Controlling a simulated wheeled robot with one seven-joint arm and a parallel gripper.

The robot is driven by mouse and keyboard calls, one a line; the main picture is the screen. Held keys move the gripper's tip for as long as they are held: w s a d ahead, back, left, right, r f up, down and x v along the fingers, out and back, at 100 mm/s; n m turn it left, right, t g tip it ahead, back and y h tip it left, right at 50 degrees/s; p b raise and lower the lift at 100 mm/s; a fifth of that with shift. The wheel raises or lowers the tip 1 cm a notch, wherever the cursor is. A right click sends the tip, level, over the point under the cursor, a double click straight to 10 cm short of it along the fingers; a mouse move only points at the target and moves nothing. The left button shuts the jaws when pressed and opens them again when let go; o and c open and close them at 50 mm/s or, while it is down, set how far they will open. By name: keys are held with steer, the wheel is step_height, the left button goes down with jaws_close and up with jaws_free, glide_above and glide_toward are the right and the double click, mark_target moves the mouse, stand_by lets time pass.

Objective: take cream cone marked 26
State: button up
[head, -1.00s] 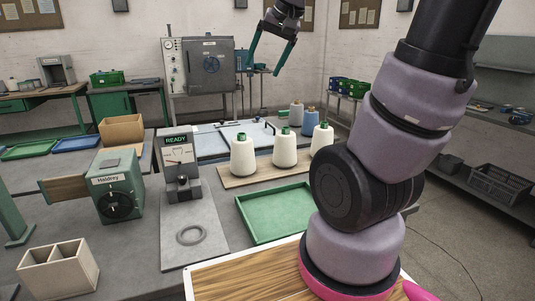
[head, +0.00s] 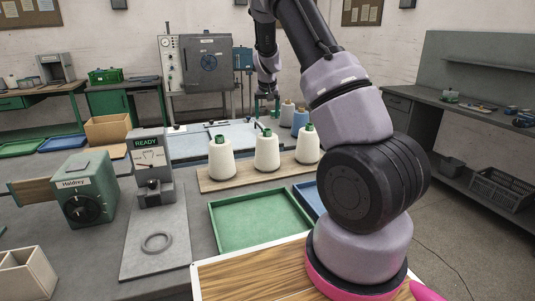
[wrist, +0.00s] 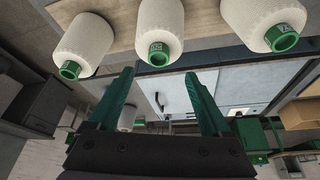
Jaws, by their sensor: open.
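Three cream cones with green tips stand in a row on a wooden board (head: 240,181): a left one (head: 221,160), a middle one (head: 267,152) and a right one (head: 307,147). Their marks are too small to read, so I cannot tell which is 26. My gripper (head: 267,108) is open and empty, just behind the row near the middle cone. In the wrist view, my gripper's (wrist: 160,77) spread fingers point toward the middle cone (wrist: 160,18), with a cone on either side (wrist: 82,42) (wrist: 262,15); nothing is between the fingers.
A grey cone (head: 287,115) and a blue cone (head: 300,122) stand behind the row, close to my gripper. An empty green tray (head: 255,222) lies in front of the board, with a blue tray (head: 307,196) beside it. A scale reading READY (head: 148,155) stands at left.

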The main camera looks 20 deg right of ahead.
mark_target(267, 130)
steer(key=x, duration=0.9)
steer(key=shift+w+d, duration=0.15)
steer(key=shift+r, duration=0.15)
jaws_close()
